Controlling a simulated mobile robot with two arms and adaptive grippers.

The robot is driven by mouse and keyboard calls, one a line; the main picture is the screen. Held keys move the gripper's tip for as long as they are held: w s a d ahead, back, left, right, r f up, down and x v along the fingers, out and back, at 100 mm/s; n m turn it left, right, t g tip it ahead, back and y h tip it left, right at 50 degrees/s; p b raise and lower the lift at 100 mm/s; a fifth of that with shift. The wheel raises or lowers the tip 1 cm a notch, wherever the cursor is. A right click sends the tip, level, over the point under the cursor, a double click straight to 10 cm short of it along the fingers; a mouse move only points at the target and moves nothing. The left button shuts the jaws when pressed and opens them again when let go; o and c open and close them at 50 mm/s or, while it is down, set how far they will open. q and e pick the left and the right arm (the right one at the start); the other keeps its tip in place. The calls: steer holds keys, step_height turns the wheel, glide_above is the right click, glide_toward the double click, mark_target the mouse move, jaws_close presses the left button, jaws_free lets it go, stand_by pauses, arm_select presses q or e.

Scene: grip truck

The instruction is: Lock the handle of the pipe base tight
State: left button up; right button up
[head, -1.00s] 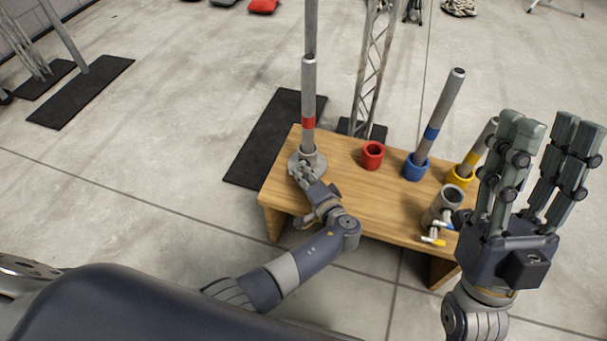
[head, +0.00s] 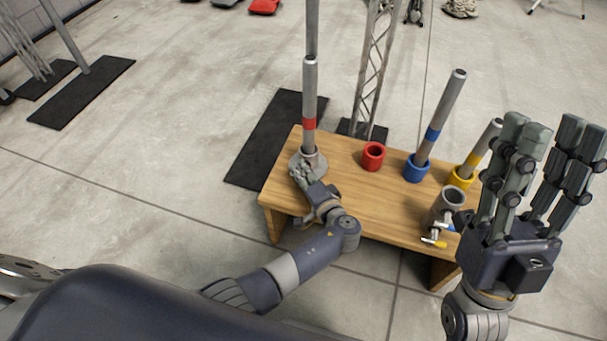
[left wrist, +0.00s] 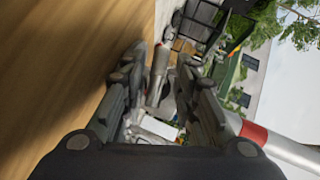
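A grey pipe with a red band (head: 309,100) stands upright in a round grey pipe base (head: 318,158) on the left end of the wooden table. The red-banded pipe also shows in the left wrist view (left wrist: 285,148). My left gripper (head: 302,172) is at the near-left side of the base and covers part of it; the base's handle cannot be made out in the head view. In the left wrist view my left gripper's fingers (left wrist: 160,65) are apart, with grey and pale metal parts visible between them; contact is unclear. My right gripper (head: 545,135) is raised, open and empty.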

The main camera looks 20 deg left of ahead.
arm_select(q)
steer(key=shift+d, duration=0.15)
steer(key=shift+s+d, duration=0.2)
steer(key=v, duration=0.7)
